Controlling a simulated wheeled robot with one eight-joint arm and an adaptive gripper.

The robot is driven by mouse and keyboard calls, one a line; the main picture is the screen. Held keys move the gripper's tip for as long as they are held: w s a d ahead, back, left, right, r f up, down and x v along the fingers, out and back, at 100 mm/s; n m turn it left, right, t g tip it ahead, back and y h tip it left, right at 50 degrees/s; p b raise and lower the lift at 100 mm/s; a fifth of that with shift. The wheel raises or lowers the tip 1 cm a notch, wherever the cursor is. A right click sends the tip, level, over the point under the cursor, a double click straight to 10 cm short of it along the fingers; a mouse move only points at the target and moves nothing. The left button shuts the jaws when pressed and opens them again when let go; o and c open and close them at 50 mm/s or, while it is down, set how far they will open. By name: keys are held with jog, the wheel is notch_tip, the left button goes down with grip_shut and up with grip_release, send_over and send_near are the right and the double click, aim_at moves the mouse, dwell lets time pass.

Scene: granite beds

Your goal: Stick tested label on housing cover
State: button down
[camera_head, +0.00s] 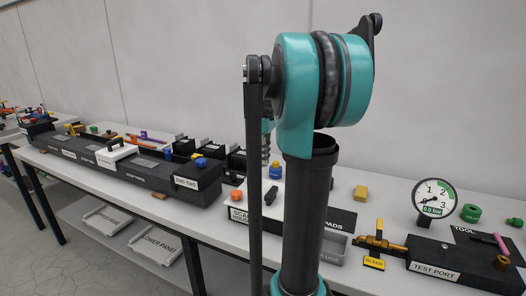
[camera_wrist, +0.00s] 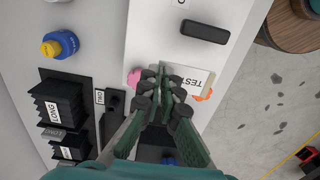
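My gripper (camera_wrist: 161,80) shows in the wrist view, its dark fingertips close together over a pale surface. A white label card (camera_wrist: 192,80) with the letters TEST lies at the right fingertip, partly covered by it. Whether the card is pinched between the fingers or lies behind them, I cannot tell. I cannot identify the housing cover for certain; a white block (camera_head: 117,153) with a dark handle sits on the long black bed at the left.
A black bar (camera_wrist: 205,31), a pink piece (camera_wrist: 134,78) and an orange piece (camera_wrist: 207,95) lie near the fingers. A black rack marked LONG (camera_wrist: 58,108) and a blue-yellow knob (camera_wrist: 60,44) stand left. The table ends at the right. A gauge (camera_head: 434,199) stands by the test port.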

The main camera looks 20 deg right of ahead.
aim_at(266, 189)
jog(key=shift+w, duration=0.1)
jog(key=shift+d, duration=0.1)
jog(key=shift+s+d, duration=0.15)
jog(key=shift+s, duration=0.1)
jog(key=shift+f, duration=4.6)
jog(key=shift+f, duration=0.4)
jog(key=c, duration=1.6)
grip_release()
jog(key=shift+c, duration=0.2)
